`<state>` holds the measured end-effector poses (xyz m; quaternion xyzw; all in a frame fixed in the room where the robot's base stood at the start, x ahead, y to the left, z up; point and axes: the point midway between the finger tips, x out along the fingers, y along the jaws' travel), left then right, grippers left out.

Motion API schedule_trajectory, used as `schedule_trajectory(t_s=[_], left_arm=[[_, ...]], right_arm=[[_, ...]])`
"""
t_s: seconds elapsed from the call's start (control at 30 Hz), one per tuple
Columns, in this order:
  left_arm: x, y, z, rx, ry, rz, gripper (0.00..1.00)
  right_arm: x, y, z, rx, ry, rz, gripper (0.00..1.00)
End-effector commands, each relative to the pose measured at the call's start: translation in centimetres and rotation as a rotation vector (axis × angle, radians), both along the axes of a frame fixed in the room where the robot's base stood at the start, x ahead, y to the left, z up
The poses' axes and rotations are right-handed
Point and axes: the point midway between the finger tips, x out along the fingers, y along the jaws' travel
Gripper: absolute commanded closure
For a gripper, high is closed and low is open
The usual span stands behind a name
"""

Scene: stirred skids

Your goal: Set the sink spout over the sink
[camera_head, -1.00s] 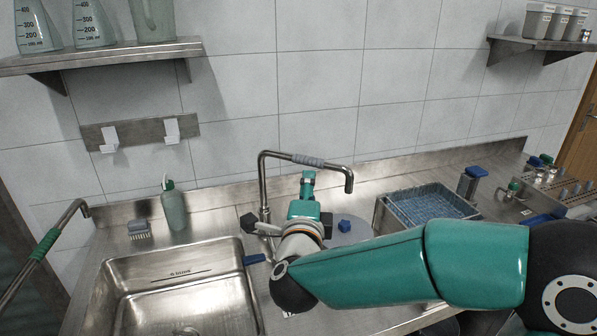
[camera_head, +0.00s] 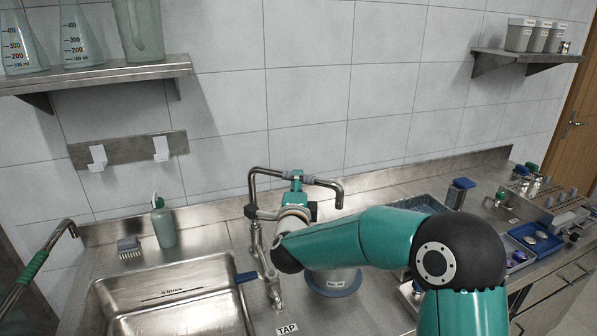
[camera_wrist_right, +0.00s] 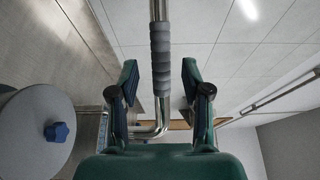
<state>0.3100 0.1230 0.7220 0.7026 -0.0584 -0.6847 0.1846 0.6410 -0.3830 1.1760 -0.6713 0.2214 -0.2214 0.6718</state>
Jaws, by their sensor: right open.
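A grey ribbed sleeve (camera_wrist_right: 161,62) wraps the spout's horizontal tube. My right gripper (camera_head: 297,177) is at this sleeve. In the right wrist view, my right gripper (camera_wrist_right: 160,82) is open, with the tube and sleeve between its two fingers and a gap on each side. My left gripper is not in view.
A blue lever (camera_head: 246,277) sits by the sink's right edge. A soap bottle (camera_head: 163,223) and brush (camera_head: 129,247) stand behind the sink. A round grey lid (camera_head: 333,282) with a blue knob (camera_wrist_right: 57,132), a TAP label (camera_head: 287,329) and a blue-lined basket (camera_head: 420,204) lie to the right.

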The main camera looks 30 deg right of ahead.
Motion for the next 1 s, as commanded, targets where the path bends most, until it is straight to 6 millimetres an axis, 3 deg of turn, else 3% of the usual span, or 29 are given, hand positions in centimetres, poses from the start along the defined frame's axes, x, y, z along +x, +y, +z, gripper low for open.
schedule_trajectory(t_s=[0.3,0.67,0.93,1.0], left_arm=[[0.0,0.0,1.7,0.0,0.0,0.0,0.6],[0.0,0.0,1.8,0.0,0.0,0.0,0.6],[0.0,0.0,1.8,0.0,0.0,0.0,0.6],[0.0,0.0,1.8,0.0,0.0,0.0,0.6]], right_arm=[[3.2,-2.3,0.1,-0.001,0.001,0.001,0.52],[3.5,-2.5,0.0,-0.001,0.001,0.002,0.52],[3.5,-2.5,-0.1,0.0,0.001,0.002,0.97],[3.5,-2.4,-0.1,0.0,0.001,0.002,1.0]])
